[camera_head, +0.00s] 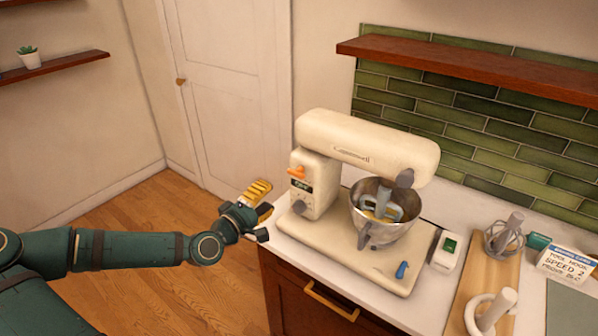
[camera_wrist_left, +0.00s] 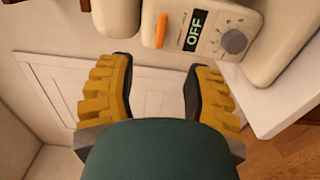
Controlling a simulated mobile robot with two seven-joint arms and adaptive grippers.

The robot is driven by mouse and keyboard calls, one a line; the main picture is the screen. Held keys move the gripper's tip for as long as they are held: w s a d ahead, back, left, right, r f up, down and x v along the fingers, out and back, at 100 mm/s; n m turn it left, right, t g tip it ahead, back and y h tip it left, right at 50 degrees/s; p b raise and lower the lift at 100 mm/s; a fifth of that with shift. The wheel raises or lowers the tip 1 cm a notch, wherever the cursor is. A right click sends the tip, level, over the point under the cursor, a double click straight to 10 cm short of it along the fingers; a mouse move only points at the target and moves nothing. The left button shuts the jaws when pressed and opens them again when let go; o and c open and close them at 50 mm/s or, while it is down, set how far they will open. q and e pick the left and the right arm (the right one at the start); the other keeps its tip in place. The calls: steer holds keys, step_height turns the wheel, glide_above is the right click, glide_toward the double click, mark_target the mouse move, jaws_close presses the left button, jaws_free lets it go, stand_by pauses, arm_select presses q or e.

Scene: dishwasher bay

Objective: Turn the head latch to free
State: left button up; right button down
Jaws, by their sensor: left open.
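A cream stand mixer (camera_head: 365,140) stands on the white counter with its head lowered over a steel bowl (camera_head: 392,228). An orange lever (camera_head: 297,172), which looks like the head latch, is on the mixer's column above a dark display. In the left wrist view the orange lever (camera_wrist_left: 161,30) lies beyond the fingertips, beside a display reading OFF and a grey dial (camera_wrist_left: 234,41). My left gripper (camera_head: 264,208) is open and empty, to the left of the column and apart from it. Its yellow-padded fingers (camera_wrist_left: 158,70) are spread wide. My right gripper is not in view.
A blue lever (camera_head: 402,270) sits on the mixer's base (camera_head: 350,262). To the right are a small white device with a green screen (camera_head: 446,250), a whisk (camera_head: 503,238), a dough hook (camera_head: 490,312) and a sign (camera_head: 567,264). The floor left of the counter is clear.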

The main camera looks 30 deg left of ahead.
mark_target(294, 175)
arm_select(q)
steer(key=w, duration=0.8)
steer(key=w+d, duration=0.1)
steer(key=w, duration=0.3)
steer(key=shift+w, duration=0.3)
jaws_close()
